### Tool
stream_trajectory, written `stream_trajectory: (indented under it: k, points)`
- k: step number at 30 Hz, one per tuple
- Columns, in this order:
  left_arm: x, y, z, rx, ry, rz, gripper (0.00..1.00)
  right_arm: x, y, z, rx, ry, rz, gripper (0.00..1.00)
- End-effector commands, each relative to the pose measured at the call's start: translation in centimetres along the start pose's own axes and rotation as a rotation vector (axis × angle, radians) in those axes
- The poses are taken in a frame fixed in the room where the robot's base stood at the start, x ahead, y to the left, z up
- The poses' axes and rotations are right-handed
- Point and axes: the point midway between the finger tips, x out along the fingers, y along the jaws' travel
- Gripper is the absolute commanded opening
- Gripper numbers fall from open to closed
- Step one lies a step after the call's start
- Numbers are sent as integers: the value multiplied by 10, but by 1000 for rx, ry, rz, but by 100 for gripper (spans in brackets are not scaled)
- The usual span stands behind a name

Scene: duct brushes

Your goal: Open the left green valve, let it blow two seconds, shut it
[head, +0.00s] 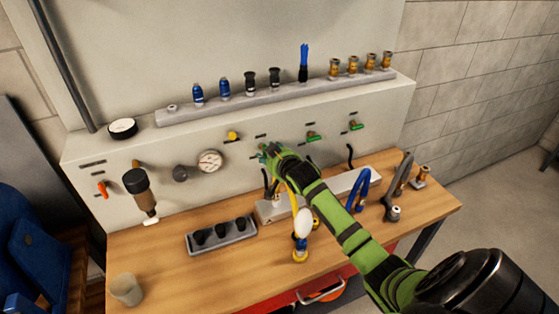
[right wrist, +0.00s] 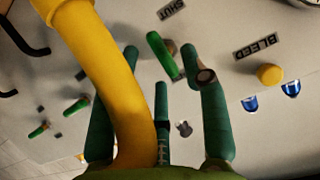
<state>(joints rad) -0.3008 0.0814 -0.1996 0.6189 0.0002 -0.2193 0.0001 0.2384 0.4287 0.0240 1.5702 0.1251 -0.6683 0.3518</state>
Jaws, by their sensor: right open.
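The left green valve's handle (right wrist: 160,54) shows in the right wrist view, slanting on the pale panel near a SHUT label (right wrist: 171,9). My right gripper (right wrist: 165,65) is open, with its dark green fingers spread on either side of the handle; I cannot tell whether any finger touches it. In the head view my right gripper (head: 268,152) is at the panel and covers the left valve. Two other green valves, the middle one (head: 313,136) and the right one (head: 355,125), stand to the right. My left gripper is not in view.
A yellow hose (right wrist: 105,65) crosses close in front of the wrist camera. A yellow knob (right wrist: 270,75) sits beside the BLEED label (right wrist: 257,47). A gauge (head: 210,161) is left of the gripper. A black tray (head: 222,236) and a cup (head: 127,289) stand on the bench.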

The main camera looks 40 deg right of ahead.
Motion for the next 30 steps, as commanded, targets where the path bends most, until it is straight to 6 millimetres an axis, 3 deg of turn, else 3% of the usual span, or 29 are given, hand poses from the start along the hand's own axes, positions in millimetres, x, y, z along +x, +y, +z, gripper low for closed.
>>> stream_trajectory:
  k: [9,15,30]
  points:
    - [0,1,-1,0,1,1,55,-60,0,0,-2,1,0,45]
    - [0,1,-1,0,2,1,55,-86,0,0,-1,2,0,45]
    - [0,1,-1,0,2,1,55,-94,0,-1,0,2,1,45]
